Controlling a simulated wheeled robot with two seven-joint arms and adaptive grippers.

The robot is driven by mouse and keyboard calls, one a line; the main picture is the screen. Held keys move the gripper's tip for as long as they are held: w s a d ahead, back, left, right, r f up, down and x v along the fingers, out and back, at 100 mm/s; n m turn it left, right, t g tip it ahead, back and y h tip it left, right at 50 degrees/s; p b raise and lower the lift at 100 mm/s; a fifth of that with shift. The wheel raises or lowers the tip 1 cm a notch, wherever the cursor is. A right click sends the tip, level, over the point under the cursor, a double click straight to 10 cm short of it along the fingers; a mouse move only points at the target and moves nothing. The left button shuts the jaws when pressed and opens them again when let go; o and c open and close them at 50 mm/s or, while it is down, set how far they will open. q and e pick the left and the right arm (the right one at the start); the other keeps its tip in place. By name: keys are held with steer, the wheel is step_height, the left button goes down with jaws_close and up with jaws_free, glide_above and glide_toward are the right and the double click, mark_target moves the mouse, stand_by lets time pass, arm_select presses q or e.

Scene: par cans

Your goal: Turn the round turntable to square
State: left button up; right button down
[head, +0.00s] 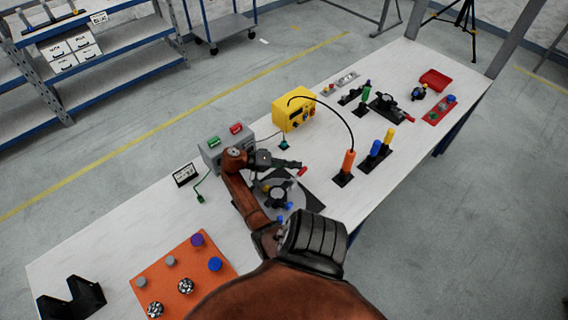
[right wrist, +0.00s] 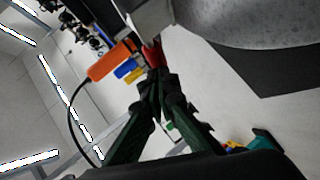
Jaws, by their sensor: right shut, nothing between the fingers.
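The round turntable (head: 297,194) is a grey disc on a black base plate (head: 313,202). A dark fixture (head: 278,196) stands on it, with blue parts near the rim. My right arm crosses its left side and hides part of it. My left gripper is not in view.
A grey box with red and green buttons (head: 222,145) and a yellow instrument box (head: 293,108) stand behind. An orange peg (head: 348,161) with a black cable stands to the right. An orange board with knobs (head: 180,277) lies front left.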

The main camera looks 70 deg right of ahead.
steer(key=shift+s+a+m+g+y, duration=0.15)
steer(key=shift+s+m+g+y, duration=0.2)
steer(key=shift+s+m+y, duration=0.35)
steer(key=shift+s+a+m+g+y, duration=0.1)
steer(key=shift+s+m+g+y, duration=0.25)
steer(key=shift+m+y, duration=0.65)
steer(key=shift+r, duration=0.15)
step_height(320, 180, up, 10)
